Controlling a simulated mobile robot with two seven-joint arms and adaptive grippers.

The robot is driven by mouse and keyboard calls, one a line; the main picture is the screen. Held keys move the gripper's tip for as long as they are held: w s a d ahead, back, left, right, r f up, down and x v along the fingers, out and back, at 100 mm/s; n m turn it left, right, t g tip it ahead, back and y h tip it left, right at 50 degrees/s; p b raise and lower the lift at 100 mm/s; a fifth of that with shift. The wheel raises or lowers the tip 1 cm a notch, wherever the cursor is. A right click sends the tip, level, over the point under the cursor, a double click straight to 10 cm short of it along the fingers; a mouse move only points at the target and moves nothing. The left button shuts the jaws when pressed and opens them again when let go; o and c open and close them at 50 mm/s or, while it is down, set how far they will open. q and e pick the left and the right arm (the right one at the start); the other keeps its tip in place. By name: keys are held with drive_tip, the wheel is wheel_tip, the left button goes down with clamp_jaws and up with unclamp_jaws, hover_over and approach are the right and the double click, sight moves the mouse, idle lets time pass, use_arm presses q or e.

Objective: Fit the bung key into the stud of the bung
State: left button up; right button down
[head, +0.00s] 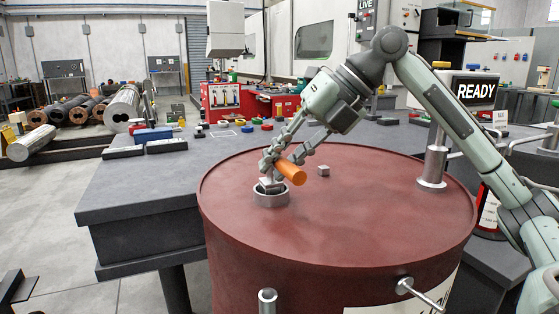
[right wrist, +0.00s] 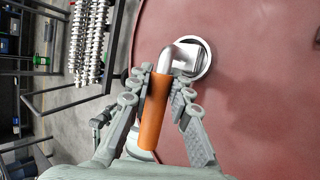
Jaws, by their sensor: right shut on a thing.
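The bung key has an orange handle (head: 291,172) and a bent metal shank. My right gripper (head: 281,161) is shut on the handle, above the red barrel's lid (head: 370,200). In the right wrist view the handle (right wrist: 155,112) lies between the fingers (right wrist: 164,84), and the shank (right wrist: 172,57) bends toward the bung. The bung sits in a round metal collar (head: 271,199), which also shows in the right wrist view (right wrist: 206,58). The key's end overlaps the collar's opening. The stud is largely hidden by the key, so I cannot tell whether they are engaged. My left gripper is not in view.
A small grey block (head: 323,170) stands on the lid, right of the key. A metal post (head: 433,165) rises at the lid's right. A grey bench (head: 140,190) with coloured caps and dark bars lies behind. The lid's front is clear.

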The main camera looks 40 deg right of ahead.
drive_tip(key=shift+f, duration=0.25)
drive_tip(key=c, duration=1.3)
unclamp_jaws()
drive_tip(key=v, duration=1.2)
